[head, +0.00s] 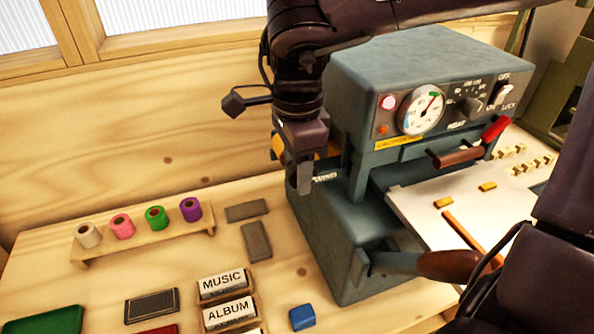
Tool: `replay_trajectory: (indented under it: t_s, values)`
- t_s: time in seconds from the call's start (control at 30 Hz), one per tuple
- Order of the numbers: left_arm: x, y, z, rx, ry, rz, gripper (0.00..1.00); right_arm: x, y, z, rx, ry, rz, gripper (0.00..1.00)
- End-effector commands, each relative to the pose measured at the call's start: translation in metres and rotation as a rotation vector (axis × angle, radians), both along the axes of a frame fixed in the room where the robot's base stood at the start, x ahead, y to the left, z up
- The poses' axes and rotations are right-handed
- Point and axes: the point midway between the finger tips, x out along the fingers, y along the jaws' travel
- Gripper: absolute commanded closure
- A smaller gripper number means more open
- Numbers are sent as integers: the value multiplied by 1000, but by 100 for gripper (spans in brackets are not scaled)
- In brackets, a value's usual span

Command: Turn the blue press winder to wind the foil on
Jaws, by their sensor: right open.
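The blue-grey press (425,55) stands at right of centre with a dial, switches and a red-tipped lever on its front. A label reading "WIND" (326,177) is on its left side. My right gripper (292,170) points down at that side, open, with its fingers beside the label. An orange-yellow part (307,152) shows behind the fingers; it may belong to the winder, which the gripper mostly hides. I cannot tell whether the fingers touch it. My left gripper is not in view.
Several coloured foil rolls stand on a wooden rack (150,246) at left. Type blocks marked MUSIC (222,284) and ALBUM (229,311), grey bars (256,241) and a blue block (302,317) lie before the press. A brown-handled lever (450,265) juts from its front.

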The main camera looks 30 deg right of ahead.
Motion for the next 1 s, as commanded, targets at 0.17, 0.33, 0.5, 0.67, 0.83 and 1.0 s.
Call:
replay_trajectory:
  t_s: [0.17,0.33,0.5,0.67,0.83,1.0]
  values:
    - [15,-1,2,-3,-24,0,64,0,0,-9,1,0,0,56]
    - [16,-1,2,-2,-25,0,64,0,0,-9,1,0,0,56]
    - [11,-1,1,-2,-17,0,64,0,0,-9,1,0,0,73]
    - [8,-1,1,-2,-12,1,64,0,0,-9,1,0,0,94]
    - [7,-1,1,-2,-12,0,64,0,-1,-8,14,-3,-1,100]
    - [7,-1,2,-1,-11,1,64,0,-2,-7,131,-33,-4,100]
